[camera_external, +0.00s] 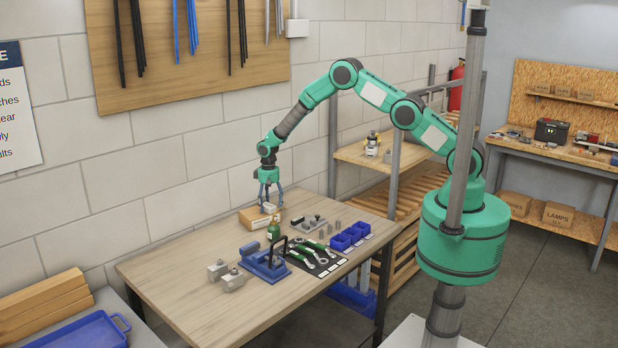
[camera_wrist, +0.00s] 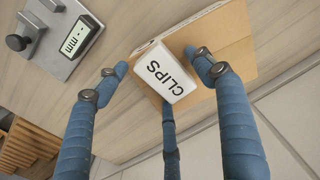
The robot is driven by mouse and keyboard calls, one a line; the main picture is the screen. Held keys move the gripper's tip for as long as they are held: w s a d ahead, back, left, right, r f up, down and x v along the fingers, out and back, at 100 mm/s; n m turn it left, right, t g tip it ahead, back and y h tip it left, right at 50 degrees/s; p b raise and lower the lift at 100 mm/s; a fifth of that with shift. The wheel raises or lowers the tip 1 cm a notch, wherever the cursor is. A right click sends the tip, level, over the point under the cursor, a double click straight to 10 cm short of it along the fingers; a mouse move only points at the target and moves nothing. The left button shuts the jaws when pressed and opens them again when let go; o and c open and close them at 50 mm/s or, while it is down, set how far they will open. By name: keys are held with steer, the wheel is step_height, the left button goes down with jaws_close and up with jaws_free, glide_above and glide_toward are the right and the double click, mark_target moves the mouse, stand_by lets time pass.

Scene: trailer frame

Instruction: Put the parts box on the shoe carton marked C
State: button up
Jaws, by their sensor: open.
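A small white parts box marked CLIPS (camera_wrist: 166,74) appears to lie on the brown shoe carton (camera_wrist: 225,45) near one end; I cannot tell for sure that they touch. The carton also shows at the back edge of the workbench in the external view (camera_external: 252,217), with the white box (camera_external: 269,208) above its right part. My gripper (camera_external: 267,200) points down over the box. Its blue fingers (camera_wrist: 160,76) are spread around the box, with gaps visible at the sides.
A grey gauge with a display (camera_wrist: 72,42) lies near the carton. A wall stands close behind. The bench's left end is clear.

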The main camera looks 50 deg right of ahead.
steer(key=shift+r, duration=0.1)
step_height(320, 180, up, 12)
steer(key=b, duration=0.1)
stand_by(0.7)
steer(key=shift+r, duration=0.1)
stand_by(0.6)
step_height(320, 180, up, 19)
steer(key=t, duration=0.1)
glide_above(270, 204)
steer(key=s+d, duration=0.8)
steer(key=s+d+r+t, duration=0.2)
steer(key=s+d+r, duration=0.4)
steer(key=s+r, duration=0.65)
steer(key=s+d+r+t, duration=0.1)
steer(key=s+d+r, duration=0.2)
steer(key=s, duration=0.4)
steer(key=s+d+r, duration=0.3)
steer(key=s, duration=0.4)
steer(key=s+d, duration=0.2)
steer(key=s, duration=0.7)
steer(key=s+d+f+t, duration=0.1)
steer(key=s, duration=0.7)
steer(key=shift+s+d+t, duration=0.3)
steer(key=shift+s+d, duration=0.05)
steer(key=shift+d, duration=0.05)
